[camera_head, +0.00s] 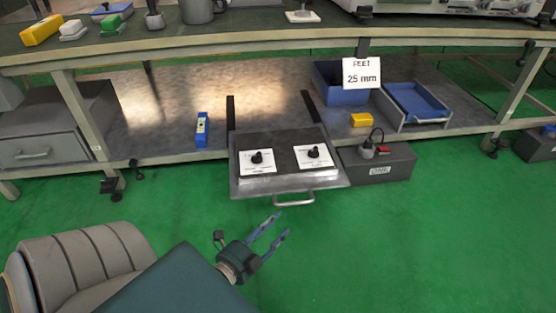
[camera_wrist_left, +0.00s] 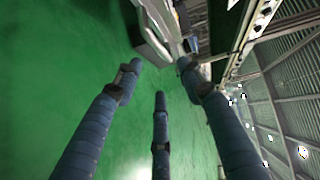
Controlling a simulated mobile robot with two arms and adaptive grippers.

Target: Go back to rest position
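My left gripper (camera_head: 281,224) is in front of the bench over the green floor, a little below and apart from the metal handle (camera_head: 293,200) of the pulled-out drawer. Its blue fingers are spread with nothing between them. In the left wrist view my left gripper (camera_wrist_left: 160,80) shows separate fingers over green floor, with no object among them. My right gripper is not in view.
The drawer (camera_head: 235,180) juts from the lower shelf and carries two white plates with black knobs. A grey box (camera_head: 400,165) and blue bins (camera_head: 420,105) are at its right. A grey seat (camera_head: 80,265) stands at lower left. The floor (camera_head: 430,250) at right is clear.

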